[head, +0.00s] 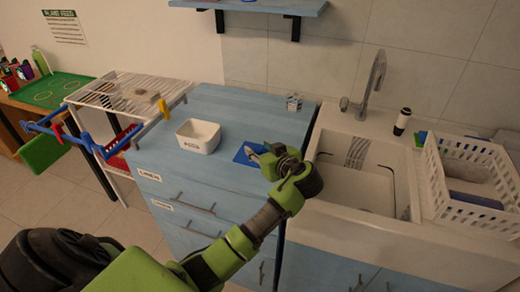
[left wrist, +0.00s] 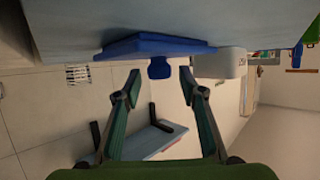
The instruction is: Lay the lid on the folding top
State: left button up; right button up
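A blue lid (head: 245,156) lies flat on the light-blue cabinet top (head: 225,105), right of a white bin (head: 198,136). In the left wrist view the scene is upside down, and the lid (left wrist: 150,45) shows a blue knob (left wrist: 158,69). My left gripper (head: 257,152) is at the lid's right side in the head view and hides part of it. Its two fingers are spread, with the knob just beyond and between the tips; nothing is held. A white slatted top (head: 122,94) on a rack at the left may be the folding top; I cannot tell. My right gripper is out of view.
A sink (head: 355,185) with a tap and a white basket (head: 468,178) are at the right. A small patterned cup (head: 294,102) stands at the cabinet's back. Blue rails (head: 75,138) stick out from the rack. A wall shelf (head: 255,6) hangs above.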

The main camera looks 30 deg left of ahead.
pick_arm(q)
jog(key=b+v, duration=0.1)
jog(key=v, duration=1)
jog(key=shift+d+f+b, duration=0.1)
jog(key=shift+b, duration=0.25)
jog(key=shift+s+d+r, duration=0.25)
jog(key=shift+d, duration=0.1)
